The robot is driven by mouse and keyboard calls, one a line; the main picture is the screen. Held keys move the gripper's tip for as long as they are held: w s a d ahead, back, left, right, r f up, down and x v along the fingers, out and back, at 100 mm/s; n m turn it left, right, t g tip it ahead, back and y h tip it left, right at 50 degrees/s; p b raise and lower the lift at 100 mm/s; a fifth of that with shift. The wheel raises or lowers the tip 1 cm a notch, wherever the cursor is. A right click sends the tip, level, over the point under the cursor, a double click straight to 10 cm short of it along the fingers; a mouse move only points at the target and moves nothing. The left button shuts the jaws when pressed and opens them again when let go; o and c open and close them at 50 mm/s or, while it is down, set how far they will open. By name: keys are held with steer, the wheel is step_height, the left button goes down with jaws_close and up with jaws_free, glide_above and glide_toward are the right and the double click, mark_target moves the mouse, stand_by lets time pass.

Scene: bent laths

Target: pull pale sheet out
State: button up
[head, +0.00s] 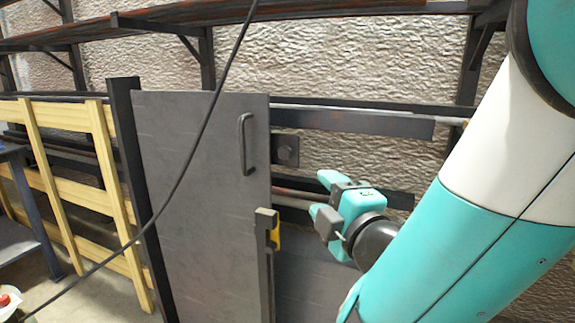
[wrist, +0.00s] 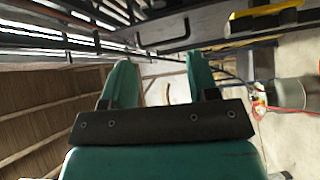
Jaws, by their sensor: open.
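A tall grey sheet-like panel (head: 200,180) stands upright in the head view, with a dark bar handle (head: 244,143) near its upper right edge. I cannot make out a clearly paler separate sheet. My gripper (head: 325,198) is to the right of the panel, apart from the handle, its fingers pointing left. In the wrist view my gripper (wrist: 158,78) shows two teal fingers spread apart with nothing between them.
A dark post with a yellow part (head: 273,235) stands between the panel's lower right and my gripper. A pale wooden frame (head: 110,170) is at left. Long shelves (head: 150,30) run above. A black cable (head: 185,165) crosses the head view. A dark plate (head: 286,151) sits beside the panel.

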mark_target(286, 155)
steer(key=p+x, duration=1.4)
steer(key=x, duration=0.1)
steer(key=shift+w+r, duration=0.25)
steer(key=shift+w+a+f+p, duration=0.1)
steer(key=shift+w+a+p, duration=0.1)
steer(key=shift+w+p, duration=0.25)
steer(key=shift+s, duration=0.1)
jaws_close()
steer(key=shift+f, duration=0.1)
